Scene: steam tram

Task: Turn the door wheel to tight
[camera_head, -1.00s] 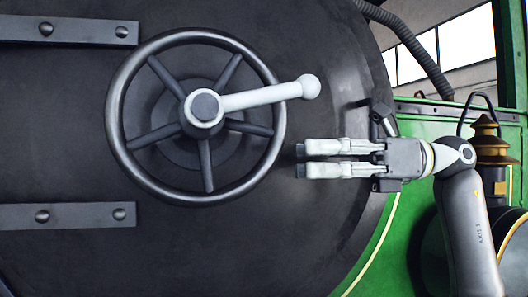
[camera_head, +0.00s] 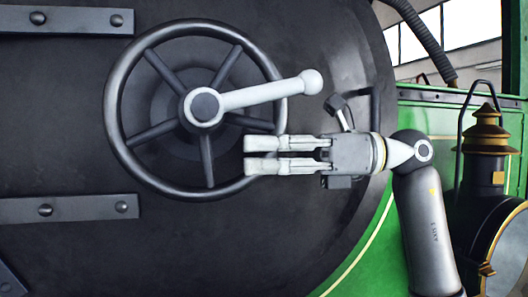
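The door wheel (camera_head: 117,139) is a dark rim with several spokes on the round black door. A light grey lever handle (camera_head: 260,96) runs from its hub (camera_head: 204,106) up and right to a ball end (camera_head: 311,82). My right gripper (camera_head: 246,155) comes in from the right below the handle. Its two pale fingers point left, parallel with a narrow gap, and overlap the wheel's lower right rim in the picture. I cannot tell whether they touch the rim. The handle is apart from the fingers. My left gripper is out of view.
Two riveted hinge straps (camera_head: 70,208) cross the door at left. Green bodywork (camera_head: 432,126) and a brass-and-black lamp (camera_head: 486,150) stand at right, near my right arm. A ribbed hose (camera_head: 428,45) hangs at the upper right.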

